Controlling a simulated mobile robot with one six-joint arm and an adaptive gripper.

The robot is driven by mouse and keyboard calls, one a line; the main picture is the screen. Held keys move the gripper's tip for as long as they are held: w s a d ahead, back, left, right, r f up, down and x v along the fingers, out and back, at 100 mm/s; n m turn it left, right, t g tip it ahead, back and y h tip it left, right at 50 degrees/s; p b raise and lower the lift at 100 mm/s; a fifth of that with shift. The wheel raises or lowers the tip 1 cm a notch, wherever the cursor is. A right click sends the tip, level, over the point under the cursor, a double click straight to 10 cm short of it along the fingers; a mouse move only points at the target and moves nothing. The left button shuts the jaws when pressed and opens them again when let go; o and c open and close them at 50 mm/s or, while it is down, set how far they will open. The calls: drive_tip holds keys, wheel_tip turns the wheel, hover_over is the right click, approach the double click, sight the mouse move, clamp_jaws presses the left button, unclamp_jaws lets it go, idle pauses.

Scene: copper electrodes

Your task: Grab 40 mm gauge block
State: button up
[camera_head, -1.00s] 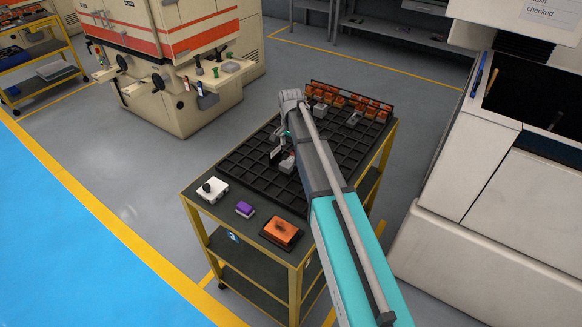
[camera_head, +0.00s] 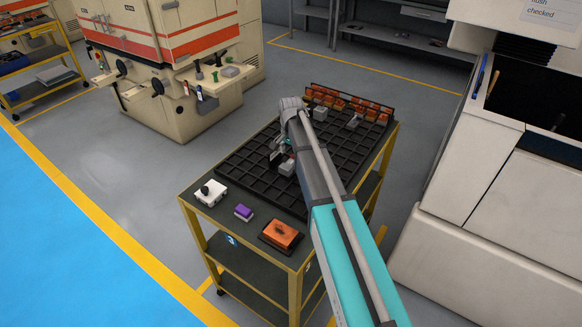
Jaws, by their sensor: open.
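My gripper (camera_head: 277,152) is open. It hangs low over the black gridded tray (camera_head: 243,165) on the cart, partly hidden by my arm. A small grey block (camera_head: 287,168) sits in the tray just below and to the right of the gripper, apart from or touching it, I cannot tell which. Other grey pieces (camera_head: 352,122) stand farther back in the tray. No size marking is readable, so I cannot tell which piece is the 40 mm gauge block.
A row of orange-and-grey pieces (camera_head: 345,103) lines the tray's back. Machines stand at left and right.

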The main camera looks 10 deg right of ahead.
sight(291, 162)
drive_tip(key=shift+s+f+b, duration=0.2)
drive_tip(key=shift+f+b, duration=1.65)
drive_tip(key=shift+f, duration=0.3)
clamp_jaws()
